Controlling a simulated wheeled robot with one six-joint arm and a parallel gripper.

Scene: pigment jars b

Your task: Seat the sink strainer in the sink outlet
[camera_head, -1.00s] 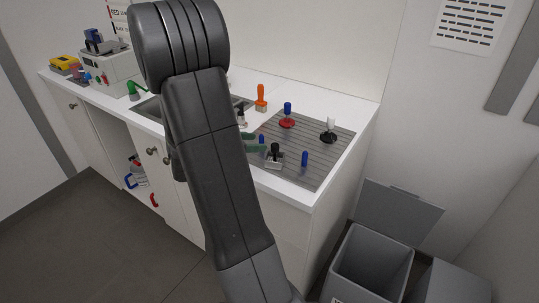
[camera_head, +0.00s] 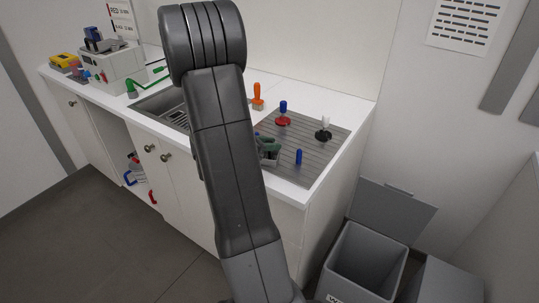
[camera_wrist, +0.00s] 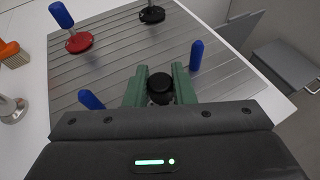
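The sink strainer is a small grey metal basket (camera_head: 269,158) with a black knob (camera_wrist: 160,84) on top. It stands on the ribbed drainboard (camera_head: 325,140) right of the sink. My gripper (camera_wrist: 161,68) has green fingers, one on each side of the knob; it also shows in the head view (camera_head: 269,145). The fingers are very close to the knob, and I cannot tell whether they press on it. The sink (camera_head: 150,106) is left of my arm. The outlet is not visible; my arm hides part of the sink.
A red disc with a blue handle (camera_head: 283,119), a black disc with a white handle (camera_head: 323,134) and a blue peg (camera_head: 298,157) stand on the drainboard. An orange brush (camera_head: 257,97) is behind. An open grey bin (camera_head: 365,262) stands below right.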

